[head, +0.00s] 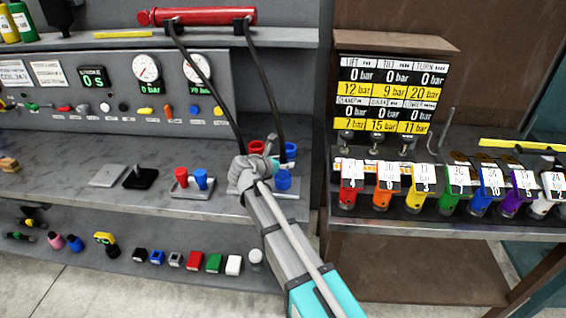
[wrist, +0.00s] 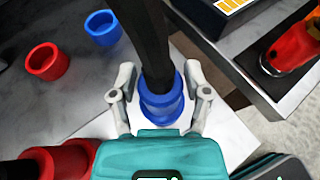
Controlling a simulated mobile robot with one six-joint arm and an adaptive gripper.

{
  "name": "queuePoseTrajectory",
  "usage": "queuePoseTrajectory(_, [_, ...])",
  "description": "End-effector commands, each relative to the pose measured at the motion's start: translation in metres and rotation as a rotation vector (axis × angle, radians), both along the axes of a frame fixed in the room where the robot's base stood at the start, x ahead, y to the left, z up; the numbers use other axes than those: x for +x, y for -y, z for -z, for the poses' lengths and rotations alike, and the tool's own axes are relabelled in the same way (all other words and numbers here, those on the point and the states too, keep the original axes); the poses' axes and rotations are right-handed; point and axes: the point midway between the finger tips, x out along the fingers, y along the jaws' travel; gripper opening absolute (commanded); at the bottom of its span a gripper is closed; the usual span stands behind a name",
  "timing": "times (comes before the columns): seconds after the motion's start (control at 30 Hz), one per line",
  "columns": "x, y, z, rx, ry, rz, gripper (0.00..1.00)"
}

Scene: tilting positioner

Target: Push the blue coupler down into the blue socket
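The blue coupler (wrist: 176,85) is on the lower end of a black hose, between my gripper's two fingers in the wrist view. It stands over or in the blue socket (head: 284,182). In the head view my gripper (head: 276,165) is at the socket and hides most of the coupler. I cannot tell how deep the coupler sits.
A red coupler and socket (wrist: 55,160) stand close at the lower left of the wrist view. Two black hoses (head: 262,75) hang from a red cylinder (head: 205,16). A rack with coloured tagged pieces (head: 388,198) stands to the right.

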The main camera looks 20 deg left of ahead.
Motion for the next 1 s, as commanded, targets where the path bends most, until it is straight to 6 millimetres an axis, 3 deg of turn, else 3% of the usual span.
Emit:
queuePoseTrajectory(0.03, [0.0, 0.0, 0.0, 0.0, 0.0, 0.0, 0.76])
queuePoseTrajectory(0.17, [0.0, 0.0, 0.0, 0.0, 0.0, 0.0, 0.98])
queuePoseTrajectory(0.67, [0.0, 0.0, -0.001, 0.0, -0.001, 0.0, 0.98])
queuePoseTrajectory(1.0, [0.0, 0.0, -0.018, 0.0, -0.001, 0.0, 0.98])
